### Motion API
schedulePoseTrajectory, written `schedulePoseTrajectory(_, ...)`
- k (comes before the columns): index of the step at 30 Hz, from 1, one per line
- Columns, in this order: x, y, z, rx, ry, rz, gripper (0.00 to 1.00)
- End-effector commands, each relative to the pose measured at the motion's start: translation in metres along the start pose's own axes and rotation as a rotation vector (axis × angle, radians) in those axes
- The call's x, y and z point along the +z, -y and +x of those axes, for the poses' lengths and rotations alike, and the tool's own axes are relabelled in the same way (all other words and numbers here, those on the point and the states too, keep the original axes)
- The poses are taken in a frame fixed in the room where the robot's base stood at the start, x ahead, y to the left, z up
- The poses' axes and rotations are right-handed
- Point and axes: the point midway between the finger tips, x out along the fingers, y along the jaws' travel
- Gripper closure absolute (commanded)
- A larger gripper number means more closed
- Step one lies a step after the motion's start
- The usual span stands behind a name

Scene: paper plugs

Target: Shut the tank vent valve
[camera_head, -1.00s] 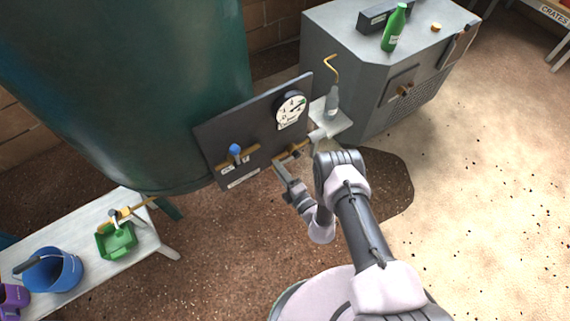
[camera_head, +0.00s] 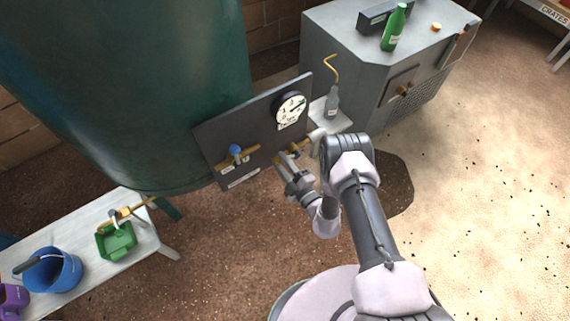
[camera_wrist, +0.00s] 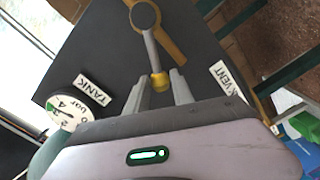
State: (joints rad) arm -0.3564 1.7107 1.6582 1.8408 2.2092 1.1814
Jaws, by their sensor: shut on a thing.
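The valve lever (camera_wrist: 150,45) shows in the wrist view as a grey bar with a round hub and a yellow tip (camera_wrist: 159,82). My gripper (camera_wrist: 161,87) is shut on it, with a finger on each side of the yellow tip. A brass pipe (camera_wrist: 170,40) runs behind the lever. A white label (camera_wrist: 232,82) reading "K VENT", its start hidden, sits to the right. In the head view my gripper (camera_head: 283,159) is at the right-hand brass valve on the dark panel (camera_head: 262,122), hiding most of the lever.
A blue-handled valve (camera_head: 236,153) is to the left on the panel. A pressure gauge (camera_head: 291,109) is above my gripper. The green tank (camera_head: 125,80) stands behind. A bench (camera_head: 150,238) stands at lower left.

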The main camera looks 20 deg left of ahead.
Motion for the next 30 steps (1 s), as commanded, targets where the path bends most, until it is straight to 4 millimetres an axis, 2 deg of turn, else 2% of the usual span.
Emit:
schedulePoseTrajectory(9, 0.000, -0.004, 0.000, 0.001, 0.001, 0.045, 0.94)
schedulePoseTrajectory(16, 0.004, -0.023, 0.000, 0.001, 0.000, 0.265, 0.94)
schedulePoseTrajectory(26, 0.005, -0.027, 0.000, 0.001, 0.000, 0.320, 0.94)
schedulePoseTrajectory(30, 0.010, -0.038, 0.000, 0.001, 0.000, 0.461, 0.94)
